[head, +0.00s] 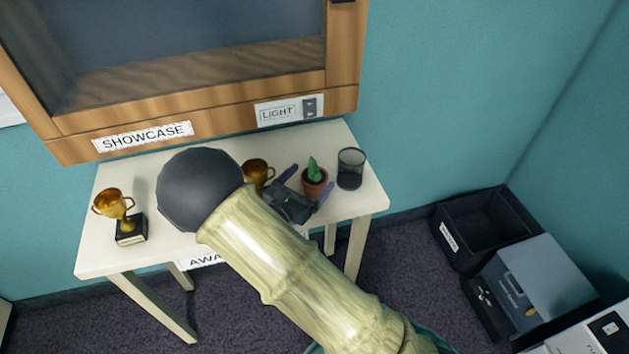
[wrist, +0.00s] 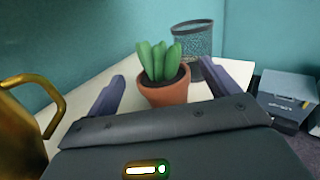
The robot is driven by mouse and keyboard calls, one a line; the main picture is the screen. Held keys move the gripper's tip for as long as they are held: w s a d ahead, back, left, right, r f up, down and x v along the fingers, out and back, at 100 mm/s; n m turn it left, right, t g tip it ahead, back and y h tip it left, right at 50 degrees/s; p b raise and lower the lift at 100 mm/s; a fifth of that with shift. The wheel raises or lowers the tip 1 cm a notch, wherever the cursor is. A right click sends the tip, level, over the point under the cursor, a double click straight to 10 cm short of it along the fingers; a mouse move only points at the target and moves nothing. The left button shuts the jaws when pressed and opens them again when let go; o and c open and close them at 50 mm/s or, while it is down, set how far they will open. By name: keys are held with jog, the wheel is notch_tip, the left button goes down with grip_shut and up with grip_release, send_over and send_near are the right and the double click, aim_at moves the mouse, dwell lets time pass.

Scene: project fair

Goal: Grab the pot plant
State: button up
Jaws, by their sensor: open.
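The pot plant (head: 315,176) is a small green succulent in a terracotta pot, upright on the right part of the white table. It also shows in the wrist view (wrist: 163,84), straight ahead and between the two finger tips. My gripper (head: 306,183) is open, with one finger on each side of the pot. In the wrist view the gripper (wrist: 168,90) shows no clear contact with the pot. The pot's lower edge is partly hidden by the gripper body.
A dark mesh cup (head: 351,168) stands just right of the plant. A gold trophy (head: 258,173) stands close to its left, partly behind my arm. Another trophy (head: 120,215) is at the table's (head: 95,262) left end. A wooden showcase (head: 345,97) hangs above. Black bins (head: 462,236) sit on the floor right.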

aim_at(322, 168)
jog(key=x, duration=0.4)
jog(key=shift+w+d+f, duration=0.1)
jog(key=shift+d+f, duration=0.05)
jog(key=shift+f, duration=0.1)
jog(key=c, duration=1.2)
jog(key=shift+r, duration=0.15)
